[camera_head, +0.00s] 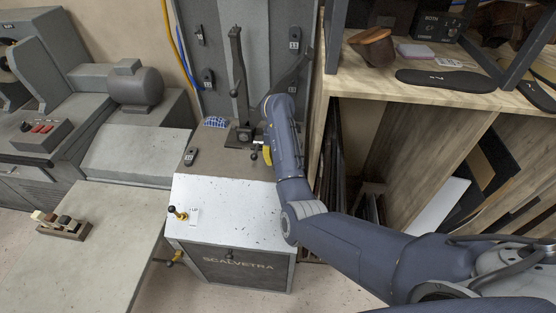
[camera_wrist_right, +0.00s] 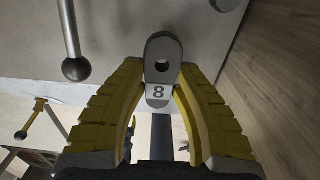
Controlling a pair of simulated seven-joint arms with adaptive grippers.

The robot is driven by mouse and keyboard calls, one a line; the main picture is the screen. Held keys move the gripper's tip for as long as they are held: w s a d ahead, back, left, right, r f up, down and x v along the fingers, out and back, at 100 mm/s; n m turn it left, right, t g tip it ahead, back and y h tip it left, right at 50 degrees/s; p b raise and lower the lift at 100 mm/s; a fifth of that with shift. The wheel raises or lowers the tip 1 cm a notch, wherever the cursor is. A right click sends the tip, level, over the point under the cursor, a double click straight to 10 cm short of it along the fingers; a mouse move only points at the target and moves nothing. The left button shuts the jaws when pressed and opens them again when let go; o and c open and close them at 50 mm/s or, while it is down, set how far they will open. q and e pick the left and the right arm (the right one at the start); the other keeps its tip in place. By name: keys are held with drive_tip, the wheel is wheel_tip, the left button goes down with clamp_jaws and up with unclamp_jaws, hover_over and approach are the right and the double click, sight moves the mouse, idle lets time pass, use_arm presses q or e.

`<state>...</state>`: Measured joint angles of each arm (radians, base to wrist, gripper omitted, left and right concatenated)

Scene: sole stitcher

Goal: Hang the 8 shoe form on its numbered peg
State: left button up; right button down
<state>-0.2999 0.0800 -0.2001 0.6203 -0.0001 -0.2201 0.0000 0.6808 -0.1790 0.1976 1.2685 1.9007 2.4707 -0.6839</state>
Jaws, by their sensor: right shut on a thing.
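The 8 shoe form (camera_wrist_right: 162,50) is a small grey piece with a round hole near its end and a white label reading 8. In the right wrist view the yellow fingers of my right gripper (camera_wrist_right: 158,88) are shut on it, one on each side of the label. In the head view my right gripper (camera_head: 262,154) is over the grey machine top; the form is too small to make out there. Small dark forms hang on the grey upright panel, one at upper right (camera_head: 294,40) and one at lower left (camera_head: 208,78). The numbered peg for 8 cannot be told. My left gripper is out of view.
A dark upright post (camera_head: 236,75) stands before the panel. A loose dark form (camera_head: 191,156) lies on the machine top. A lever with a ball end (camera_wrist_right: 76,67) is near my right gripper. A wooden shelf (camera_head: 430,90) stands at right.

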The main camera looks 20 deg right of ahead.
drive_tip(key=shift+s+a+r, duration=0.3)
drive_tip(key=shift+s+r, duration=0.35)
drive_tip(key=shift+r, duration=0.15)
drive_tip(key=shift+s+a+r, duration=0.25)
drive_tip(key=shift+s+r, duration=0.35)
drive_tip(key=shift+r, duration=0.2)
drive_tip(key=shift+s+a+r, duration=0.25)
drive_tip(key=shift+a+r, duration=0.1)
drive_tip(key=shift+r, duration=0.4)
drive_tip(key=shift+s+a+r, duration=0.25)
drive_tip(key=shift+s+r, duration=0.35)
drive_tip(key=shift+r, duration=0.05)
drive_tip(key=shift+f, duration=0.1)
drive_tip(key=shift+w+d+f, duration=0.1)
drive_tip(key=shift+w+f, duration=0.1)
drive_tip(key=shift+f, duration=0.2)
drive_tip(key=shift+w+d+f, duration=0.25)
drive_tip(key=shift+f, duration=0.15)
drive_tip(key=shift+w+d+f, duration=0.2)
drive_tip(key=shift+f, duration=0.2)
drive_tip(key=shift+w+d+f, duration=0.25)
drive_tip(key=shift+w+f, duration=0.5)
